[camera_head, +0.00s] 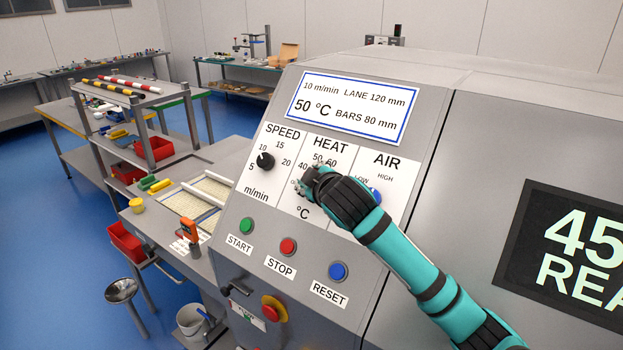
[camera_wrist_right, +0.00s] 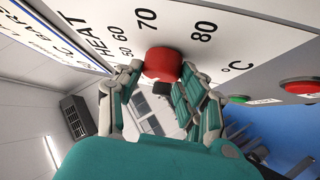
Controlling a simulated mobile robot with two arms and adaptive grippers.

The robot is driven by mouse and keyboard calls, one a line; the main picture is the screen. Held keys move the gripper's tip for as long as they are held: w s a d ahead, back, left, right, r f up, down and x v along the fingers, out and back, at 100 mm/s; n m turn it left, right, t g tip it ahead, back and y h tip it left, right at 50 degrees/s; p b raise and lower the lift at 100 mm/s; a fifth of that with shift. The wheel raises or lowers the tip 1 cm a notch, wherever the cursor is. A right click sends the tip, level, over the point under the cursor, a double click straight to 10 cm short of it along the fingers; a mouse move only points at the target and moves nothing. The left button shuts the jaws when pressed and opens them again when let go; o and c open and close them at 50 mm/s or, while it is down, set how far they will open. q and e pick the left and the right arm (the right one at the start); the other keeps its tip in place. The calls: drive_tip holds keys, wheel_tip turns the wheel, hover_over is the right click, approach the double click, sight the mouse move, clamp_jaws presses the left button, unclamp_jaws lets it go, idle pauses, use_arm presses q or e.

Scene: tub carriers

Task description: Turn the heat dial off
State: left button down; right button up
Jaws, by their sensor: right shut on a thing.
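The red heat dial (camera_wrist_right: 162,64) shows in the right wrist view on the white panel, near the printed 70 and 80. In the head view the gripper covers it, below the HEAT label. My right gripper (camera_head: 306,182) reaches the panel from the right and is shut on the dial; its fingers (camera_wrist_right: 160,84) stand on both sides of it in the wrist view. Which mark the dial points at cannot be told. The display (camera_head: 352,107) reads 50 °C. My left gripper is not in view.
The black speed dial (camera_head: 265,161) is left of my gripper. The blue air dial (camera_head: 376,196) is right, partly behind my arm. Green start (camera_head: 246,225), red stop (camera_head: 288,246) and blue reset (camera_head: 338,271) buttons sit below. A red emergency knob (camera_head: 274,308) is lower down.

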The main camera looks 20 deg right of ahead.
drive_tip(key=n+g, duration=0.1)
drive_tip(key=n+g+y, duration=0.1)
drive_tip(key=n, duration=0.1)
drive_tip(key=n+g+y, duration=0.1)
drive_tip(key=n, duration=0.1)
drive_tip(key=shift+w+d+r+g, duration=0.2)
drive_tip(key=shift+r+g, duration=0.1)
drive_tip(key=shift+g, duration=0.1)
drive_tip(key=shift+n+g+y, duration=0.5)
drive_tip(key=shift+n+g, duration=0.8)
drive_tip(key=shift+n, duration=0.3)
drive_tip(key=o, duration=1.1)
drive_tip(key=shift+w, duration=0.1)
drive_tip(key=shift+o, duration=0.2)
drive_tip(key=v, duration=1.2)
drive_tip(key=shift+w+r, duration=0.1)
